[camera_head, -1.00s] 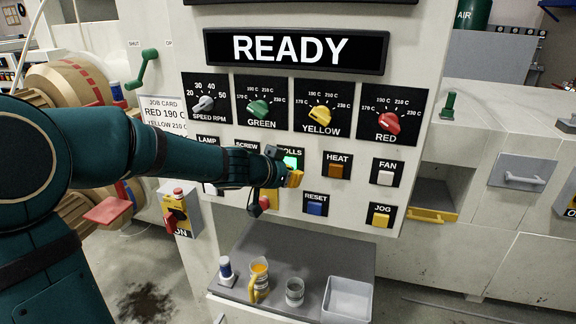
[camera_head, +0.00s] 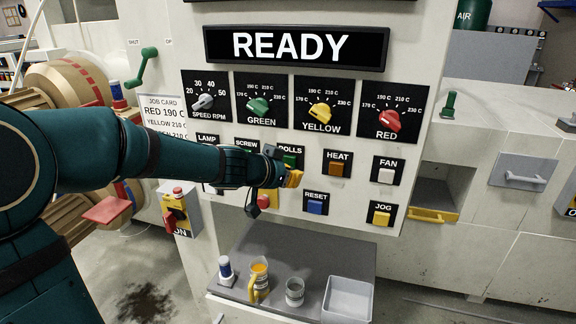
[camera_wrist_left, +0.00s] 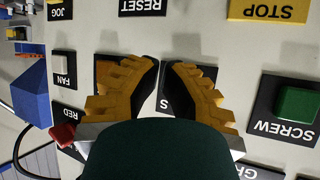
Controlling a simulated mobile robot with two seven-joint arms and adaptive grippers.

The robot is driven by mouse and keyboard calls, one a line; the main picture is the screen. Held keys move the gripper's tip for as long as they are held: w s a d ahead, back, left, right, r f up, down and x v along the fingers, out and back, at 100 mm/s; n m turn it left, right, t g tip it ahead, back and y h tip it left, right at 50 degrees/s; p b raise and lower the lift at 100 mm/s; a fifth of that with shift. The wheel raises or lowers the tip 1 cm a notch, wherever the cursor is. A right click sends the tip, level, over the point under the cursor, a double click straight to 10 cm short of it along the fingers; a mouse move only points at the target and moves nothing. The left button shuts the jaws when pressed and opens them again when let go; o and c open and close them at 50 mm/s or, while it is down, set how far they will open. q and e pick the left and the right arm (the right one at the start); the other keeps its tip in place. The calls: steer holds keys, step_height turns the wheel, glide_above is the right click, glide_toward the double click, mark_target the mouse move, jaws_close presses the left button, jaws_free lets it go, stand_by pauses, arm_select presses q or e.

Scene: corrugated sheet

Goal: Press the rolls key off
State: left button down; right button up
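The ROLLS key (camera_head: 289,161) is a green key on a black plate in the control panel's middle row, and it is dark, not glowing. The left gripper (camera_head: 294,178) has yellow fingers and is in front of the panel, just below this key in the head view. In the left wrist view the fingers (camera_wrist_left: 162,66) are brought together with only a narrow gap, and nothing is seen between them. They hide the key there; only the end of its label shows. I cannot tell whether the fingertips touch the panel. The right gripper is not in view.
HEAT (camera_head: 338,168), RESET (camera_head: 315,206), FAN (camera_head: 386,176) and JOG (camera_head: 381,217) keys are to the right. The display (camera_head: 296,47) reads READY. A shelf (camera_head: 290,245) with cups juts out below.

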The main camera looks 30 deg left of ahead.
arm_select(q)
steer(key=shift+s, duration=0.1)
steer(key=s, duration=0.2)
steer(key=s+d+b, duration=0.1)
steer(key=s, duration=0.2)
steer(key=shift+s+d+b, duration=0.25)
steer(key=shift+s+b, duration=0.15)
stand_by(0.6)
